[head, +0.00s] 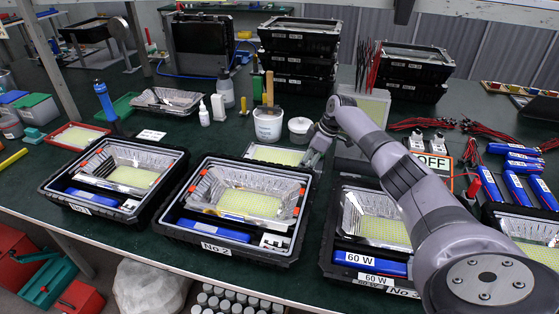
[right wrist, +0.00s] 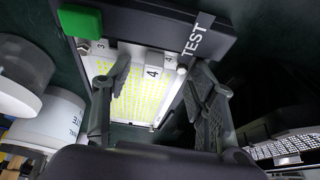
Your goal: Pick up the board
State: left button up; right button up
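A flat board (head: 274,154) with a grid of yellow LEDs lies on the green bench behind the No 2 housing. In the right wrist view the board (right wrist: 136,98) lies beyond the fingers, beside a dark bar labelled TEST (right wrist: 140,26), with small number tags 3 and 4 at its edge. My right gripper (head: 311,158) is at the board's right end in the head view. In the right wrist view its fingers (right wrist: 157,68) are spread apart with nothing gripped between them; whether they touch the board cannot be told. My left gripper is not in view.
Open housings stand along the front: one at left (head: 176,160), No 2 (head: 284,256) in the middle, another (head: 330,236) under my arm. A white tub (head: 268,126) and a smaller pot (head: 299,128) stand behind the board.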

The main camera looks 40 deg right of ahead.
jog(key=shift+d+r, duration=0.1)
jog(key=shift+r, duration=0.25)
jog(key=c, duration=1.1)
jog(key=shift+r, duration=0.6)
notch_tip(320, 180, up, 26)
jog(key=p, duration=0.9)
jog(key=shift+f, duration=0.2)
